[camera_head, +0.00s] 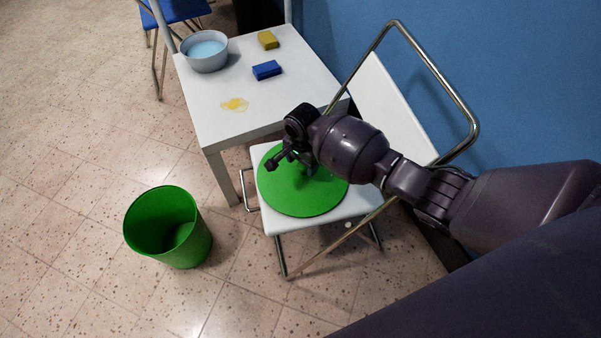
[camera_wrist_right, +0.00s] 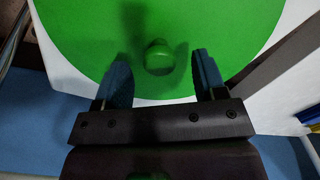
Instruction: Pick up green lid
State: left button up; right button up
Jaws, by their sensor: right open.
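The green lid (camera_head: 307,203) lies flat on the white seat of a folding chair. In the right wrist view the lid (camera_wrist_right: 100,40) fills the upper middle, and its round green knob (camera_wrist_right: 159,57) stands up just ahead of my fingers. My right gripper (camera_head: 289,162) is over the lid, pointing toward the knob. In the right wrist view the right gripper (camera_wrist_right: 160,82) is open, one finger on each side of the knob's line, with nothing between the pads. In the head view the arm hides part of the lid. My left gripper is not in view.
A green bin (camera_head: 168,228), open and empty, stands on the floor to the left. A white table (camera_head: 240,120) behind holds a bowl (camera_head: 205,51), a blue block (camera_head: 266,70), a yellow sponge (camera_head: 268,40) and a yellow stain. The chair's metal frame (camera_head: 440,75) rises near my right arm.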

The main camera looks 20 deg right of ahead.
jog(key=shift+s+f, duration=0.2)
jog(key=shift+f, duration=1)
jog(key=shift+f+b, duration=0.1)
jog(key=shift+b, duration=0.2)
jog(key=shift+w+r, duration=0.2)
jog(key=shift+r, duration=0.05)
jog(key=c, duration=1.1)
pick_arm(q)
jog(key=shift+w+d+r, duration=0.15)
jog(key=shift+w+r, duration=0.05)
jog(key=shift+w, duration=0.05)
pick_arm(e)
jog(key=shift+o, duration=0.2)
